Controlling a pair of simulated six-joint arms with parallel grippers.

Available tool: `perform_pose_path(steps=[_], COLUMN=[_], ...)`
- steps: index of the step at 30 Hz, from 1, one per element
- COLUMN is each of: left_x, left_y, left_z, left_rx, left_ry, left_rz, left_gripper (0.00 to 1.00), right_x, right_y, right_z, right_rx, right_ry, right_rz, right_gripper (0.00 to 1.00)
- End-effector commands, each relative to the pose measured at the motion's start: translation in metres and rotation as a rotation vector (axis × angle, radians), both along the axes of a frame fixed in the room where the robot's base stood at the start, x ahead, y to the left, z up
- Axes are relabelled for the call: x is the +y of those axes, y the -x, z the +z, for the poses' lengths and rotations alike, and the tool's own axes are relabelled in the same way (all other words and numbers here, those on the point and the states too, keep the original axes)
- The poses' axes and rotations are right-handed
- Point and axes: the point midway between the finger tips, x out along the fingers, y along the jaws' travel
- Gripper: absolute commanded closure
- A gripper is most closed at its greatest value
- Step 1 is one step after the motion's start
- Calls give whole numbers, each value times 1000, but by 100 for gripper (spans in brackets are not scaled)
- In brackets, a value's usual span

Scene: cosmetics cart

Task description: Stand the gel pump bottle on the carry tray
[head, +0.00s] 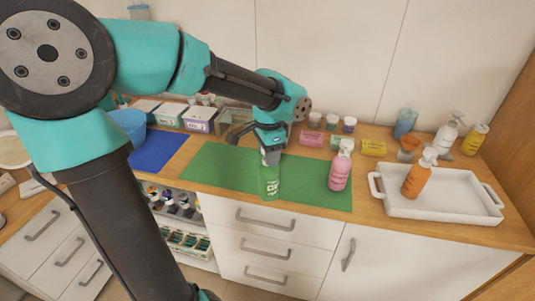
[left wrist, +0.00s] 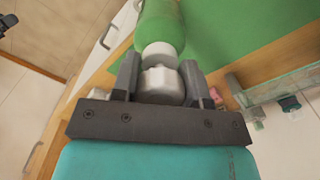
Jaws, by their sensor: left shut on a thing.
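The gel pump bottle (head: 268,184), green with pale lettering, is upright at the front part of the green mat. My left gripper (head: 270,152) points down over it and is shut on its white-grey top. In the left wrist view the bottle's green body (left wrist: 160,22) extends beyond the fingers (left wrist: 158,78), with its pale top between them. I cannot tell whether its base touches the mat. The white carry tray (head: 440,211) is at the right of the counter, with an orange pump bottle (head: 416,180) standing in its left part. My right gripper is not in view.
A pink pump bottle (head: 340,168) stands on the green mat (head: 220,168) between the held bottle and the tray. Jars, small boxes and more bottles (head: 449,133) line the back. The tray's right part is clear. A blue mat (head: 157,148) lies left.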

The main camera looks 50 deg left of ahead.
Motion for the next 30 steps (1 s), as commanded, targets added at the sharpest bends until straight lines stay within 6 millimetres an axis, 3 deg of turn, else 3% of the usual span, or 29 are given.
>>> perform_pose_path(steps=[18,23,30], left_x=[7,8,8], left_y=[-16,-18,-18], left_z=[-4,-4,-4], left_rx=[1,2,2], left_ry=[1,0,0], left_rz=[962,1070,1087], left_gripper=[100,100,100], right_x=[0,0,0], right_y=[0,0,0], right_z=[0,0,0], right_rx=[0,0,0], right_ry=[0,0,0], right_rz=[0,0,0], right_gripper=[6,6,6])
